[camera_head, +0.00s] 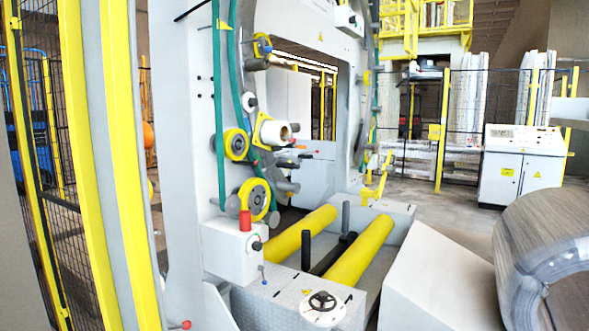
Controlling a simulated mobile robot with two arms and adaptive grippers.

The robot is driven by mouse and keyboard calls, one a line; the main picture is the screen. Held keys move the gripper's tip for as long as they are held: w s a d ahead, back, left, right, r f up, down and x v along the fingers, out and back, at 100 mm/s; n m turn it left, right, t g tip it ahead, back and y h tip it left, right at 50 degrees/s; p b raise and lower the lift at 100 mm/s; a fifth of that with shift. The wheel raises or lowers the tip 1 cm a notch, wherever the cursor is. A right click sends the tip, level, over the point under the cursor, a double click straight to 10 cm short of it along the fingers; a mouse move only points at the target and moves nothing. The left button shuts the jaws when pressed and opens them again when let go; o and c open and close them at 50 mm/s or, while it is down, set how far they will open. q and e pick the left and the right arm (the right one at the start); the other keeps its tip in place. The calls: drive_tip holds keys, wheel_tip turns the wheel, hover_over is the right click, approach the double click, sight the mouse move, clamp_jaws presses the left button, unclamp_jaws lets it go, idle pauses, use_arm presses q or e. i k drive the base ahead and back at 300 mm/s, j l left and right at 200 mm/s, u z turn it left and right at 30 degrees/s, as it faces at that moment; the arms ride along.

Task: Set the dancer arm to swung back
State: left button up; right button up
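The wrapping machine's grey upright ring frame (184,110) stands left of centre. On its face are several yellow-rimmed grey rollers (236,144) and a white film roll (272,132). A short lever with an orange-red tip (300,147) sticks out to the right beside the film roll. It may be the dancer arm, but it is small and partly among grey pins, so I cannot tell its position for certain. Neither of my grippers shows in the head view.
Two yellow rollers (358,252) lie in the low grey bed, with a white handwheel (322,304) in front. A wrapped coil (544,245) sits at the right edge. A white control cabinet (521,166) and yellow-posted fencing stand behind. Open floor lies between the bed and cabinet.

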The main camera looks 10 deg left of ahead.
sight(280, 164)
drive_tip(key=i+l, duration=0.35)
drive_tip(key=i, duration=0.15)
drive_tip(key=i+l+u, duration=0.1)
drive_tip(key=i+l, duration=0.25)
drive_tip(key=i, duration=0.2)
drive_tip(key=i+l, duration=0.35)
drive_tip(key=i, duration=0.15)
